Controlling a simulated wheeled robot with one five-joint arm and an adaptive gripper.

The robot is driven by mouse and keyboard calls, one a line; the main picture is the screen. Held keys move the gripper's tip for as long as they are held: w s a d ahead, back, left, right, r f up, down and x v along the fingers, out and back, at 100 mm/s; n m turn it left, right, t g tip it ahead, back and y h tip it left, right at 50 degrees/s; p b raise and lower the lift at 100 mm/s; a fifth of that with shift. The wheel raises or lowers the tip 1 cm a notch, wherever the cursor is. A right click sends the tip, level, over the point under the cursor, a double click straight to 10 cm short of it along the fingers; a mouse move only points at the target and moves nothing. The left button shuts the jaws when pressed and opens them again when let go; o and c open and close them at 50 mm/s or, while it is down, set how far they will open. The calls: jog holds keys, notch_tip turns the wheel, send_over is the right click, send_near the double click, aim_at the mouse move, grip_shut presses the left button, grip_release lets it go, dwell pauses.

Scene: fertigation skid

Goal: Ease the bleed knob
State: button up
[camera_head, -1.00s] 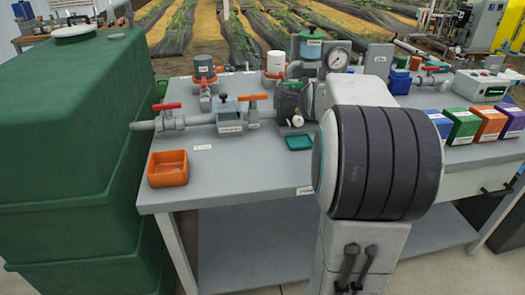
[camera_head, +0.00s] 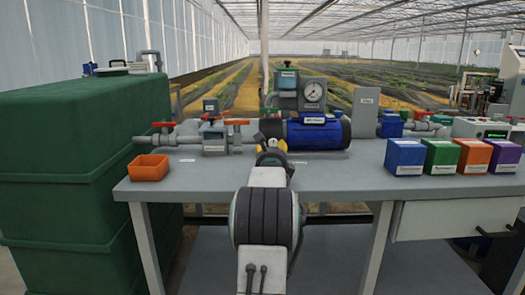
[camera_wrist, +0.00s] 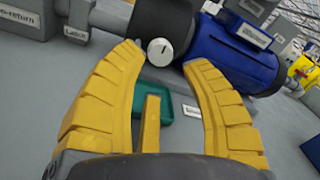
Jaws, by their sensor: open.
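The bleed knob (camera_wrist: 160,51) is a small white disc with a dark mark on its face, on the dark housing left of the blue pump (camera_wrist: 222,55). In the wrist view it shows between and just beyond the tips of my gripper (camera_wrist: 165,56). My yellow fingers are spread wide with nothing between them, and no contact with the knob shows. In the head view my gripper (camera_head: 270,143) is at the pump's left end (camera_head: 318,133), and I cannot make out the knob behind the fingers.
A small green tray (camera_wrist: 186,111) lies on the bench below the knob. Grey piping with red-handled valves (camera_head: 164,125) runs left of the pump. An orange bin (camera_head: 149,168) stands at the bench's left. Several coloured boxes (camera_head: 405,157) stand at the right. A pressure gauge (camera_head: 313,92) rises behind.

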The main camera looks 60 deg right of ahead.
aim_at(272, 143)
jog(key=shift+x, duration=3.45)
jog(key=shift+f, duration=0.1)
grip_shut()
jog(key=shift+n, duration=2.9)
